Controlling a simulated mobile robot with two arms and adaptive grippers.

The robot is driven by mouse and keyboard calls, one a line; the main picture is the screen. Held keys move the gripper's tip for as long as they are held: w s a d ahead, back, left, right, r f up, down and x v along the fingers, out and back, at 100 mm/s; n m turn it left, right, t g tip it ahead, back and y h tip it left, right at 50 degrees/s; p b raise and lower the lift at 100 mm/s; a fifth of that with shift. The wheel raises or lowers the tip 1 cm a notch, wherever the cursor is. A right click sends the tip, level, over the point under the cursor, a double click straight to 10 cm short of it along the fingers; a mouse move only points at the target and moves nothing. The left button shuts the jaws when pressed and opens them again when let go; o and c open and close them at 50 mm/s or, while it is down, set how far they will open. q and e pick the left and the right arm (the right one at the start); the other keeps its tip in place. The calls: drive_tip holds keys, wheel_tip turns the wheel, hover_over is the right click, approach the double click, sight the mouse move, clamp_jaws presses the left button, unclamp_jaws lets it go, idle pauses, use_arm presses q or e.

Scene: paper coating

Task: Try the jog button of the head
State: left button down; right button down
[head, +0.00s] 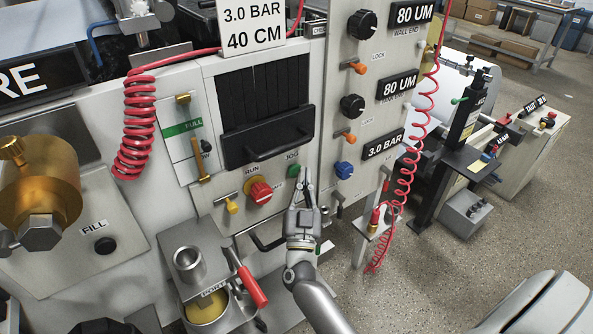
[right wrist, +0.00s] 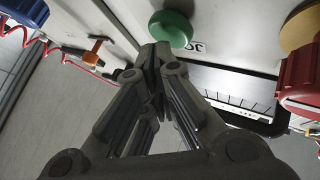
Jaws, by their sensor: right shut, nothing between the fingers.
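The green jog button (head: 293,171) sits on the machine's front panel under the JOG label (head: 292,156). In the right wrist view the round green button (right wrist: 171,29) shows just beyond and beside my fingertips. My right gripper (head: 306,172) is shut and empty, its fingertips pointing at the panel just right of the button. It also shows in the right wrist view (right wrist: 154,52). I cannot tell whether the fingertips touch the panel or the button. My left gripper is not in view.
A red run knob (head: 259,191) and a yellow lever (head: 232,206) are left of the button. A black handle (head: 270,142) is above, and a blue knob (head: 344,169) is to the right. A red-handled lever (head: 252,287) stands below left. Coiled red hoses hang on both sides.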

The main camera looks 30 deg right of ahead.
drive_tip(key=shift+s, duration=0.4)
drive_tip(key=s, duration=0.1)
drive_tip(key=s+p, duration=0.1)
drive_tip(key=s, duration=0.1)
drive_tip(key=s+p, duration=0.1)
drive_tip(key=s, duration=0.1)
drive_tip(key=shift+d, duration=0.25)
idle(0.8)
